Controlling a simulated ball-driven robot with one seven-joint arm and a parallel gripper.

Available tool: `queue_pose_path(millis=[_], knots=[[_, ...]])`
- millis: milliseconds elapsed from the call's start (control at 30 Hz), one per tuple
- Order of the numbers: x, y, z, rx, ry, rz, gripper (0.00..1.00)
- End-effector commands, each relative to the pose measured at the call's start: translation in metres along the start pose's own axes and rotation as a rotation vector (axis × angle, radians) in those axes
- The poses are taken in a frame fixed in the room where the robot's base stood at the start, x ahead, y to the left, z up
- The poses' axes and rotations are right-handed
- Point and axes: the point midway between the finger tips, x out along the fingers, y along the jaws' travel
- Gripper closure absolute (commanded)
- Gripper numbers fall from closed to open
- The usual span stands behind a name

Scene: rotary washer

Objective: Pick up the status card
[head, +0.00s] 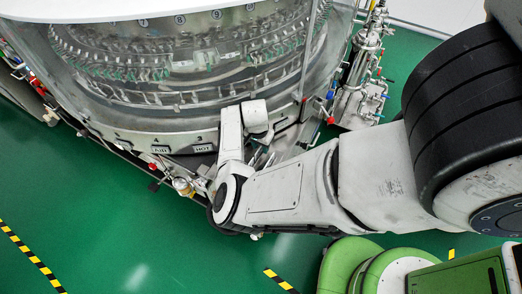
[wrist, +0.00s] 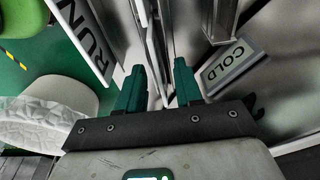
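A white card with a dark edge and the word RUN (wrist: 88,38) stands at the upper left of the wrist view, cut off by the top edge; it looks like the status card. My gripper (wrist: 158,82) has two green fingers spread apart, with no object held between them. The RUN card is to the left of the fingers, apart from them. In the head view my arm reaches to the washer's lower front, and I cannot make out the fingertips or the RUN card there.
A COLD plate (wrist: 230,66) is on the metal to the right of my fingers. The washer (head: 190,75) has a HOT label (head: 203,148) on its lower rim. Pipes and valves (head: 362,80) stand at its right. Green floor (head: 110,225) is open at the left.

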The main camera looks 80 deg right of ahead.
Motion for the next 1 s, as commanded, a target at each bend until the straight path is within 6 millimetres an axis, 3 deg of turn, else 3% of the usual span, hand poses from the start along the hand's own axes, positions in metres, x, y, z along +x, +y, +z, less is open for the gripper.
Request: queue_pose_path(millis=[300,667,1000], knots=[[0.0009,0.0003,0.0001,0.000,0.000,0.000,0.66],[0.0010,0.0004,0.0002,0.000,-0.001,0.000,1.00],[0.0011,0.0004,0.0003,0.000,-0.001,0.000,1.00]])
